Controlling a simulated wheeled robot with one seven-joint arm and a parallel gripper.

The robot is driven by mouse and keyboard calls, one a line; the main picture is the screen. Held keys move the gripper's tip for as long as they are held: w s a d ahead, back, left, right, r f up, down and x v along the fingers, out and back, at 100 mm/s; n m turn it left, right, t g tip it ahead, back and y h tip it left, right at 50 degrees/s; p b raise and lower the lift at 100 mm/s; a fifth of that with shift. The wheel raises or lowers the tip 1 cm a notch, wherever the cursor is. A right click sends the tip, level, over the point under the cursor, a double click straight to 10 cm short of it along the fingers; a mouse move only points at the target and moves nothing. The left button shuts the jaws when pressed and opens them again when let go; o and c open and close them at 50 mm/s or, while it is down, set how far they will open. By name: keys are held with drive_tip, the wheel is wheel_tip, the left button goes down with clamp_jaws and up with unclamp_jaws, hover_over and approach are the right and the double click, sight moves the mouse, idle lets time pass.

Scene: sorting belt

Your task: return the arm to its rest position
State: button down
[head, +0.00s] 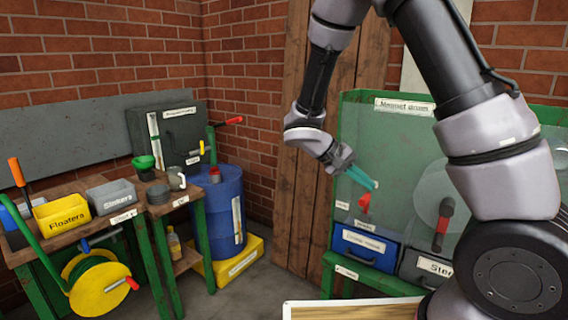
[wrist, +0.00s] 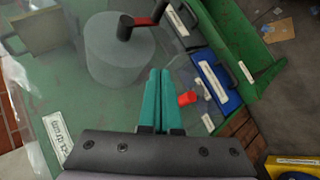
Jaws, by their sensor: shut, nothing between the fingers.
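My arm reaches across the right side of the head view, bent, with the elbow above the picture's top edge. My gripper (head: 362,178) has teal fingers and hangs in front of the green machine (head: 388,130) with the clear cover. The fingers also show in the wrist view (wrist: 159,75), side by side, shut and empty. They point at the machine's front. A red knob or handle (head: 364,204) shows just below the fingertips in the head view; it lies right of them in the wrist view (wrist: 187,98). I cannot tell whether they touch.
Below the machine are a blue bin (head: 366,244) and a grey bin (head: 424,268). At left stand a workbench with a yellow "Floaters" bin (head: 62,214), a hose reel (head: 98,288) and a blue drum (head: 222,212). The floor between (head: 268,284) looks clear.

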drive_tip(key=s+d+r+m+t+y, duration=0.1)
drive_tip(key=s+r+m+t+y, duration=0.1)
drive_tip(key=s+r+y, duration=0.4)
drive_tip(key=s+d+r+m+t+y, duration=0.1)
drive_tip(key=s+r+t+y, duration=0.3)
drive_tip(key=s+r, duration=0.5)
wheel_tip(320, 180, up, 8)
drive_tip(key=shift+d+f+m+y, duration=0.15)
drive_tip(key=shift+d+m+y, duration=0.15)
drive_tip(key=shift+m+y, duration=0.55)
drive_tip(key=c, duration=1.5)
unclamp_jaws()
drive_tip(key=shift+w+n+y, duration=0.1)
drive_tip(key=shift+n+y, duration=0.15)
drive_tip(key=shift+c, duration=0.2)
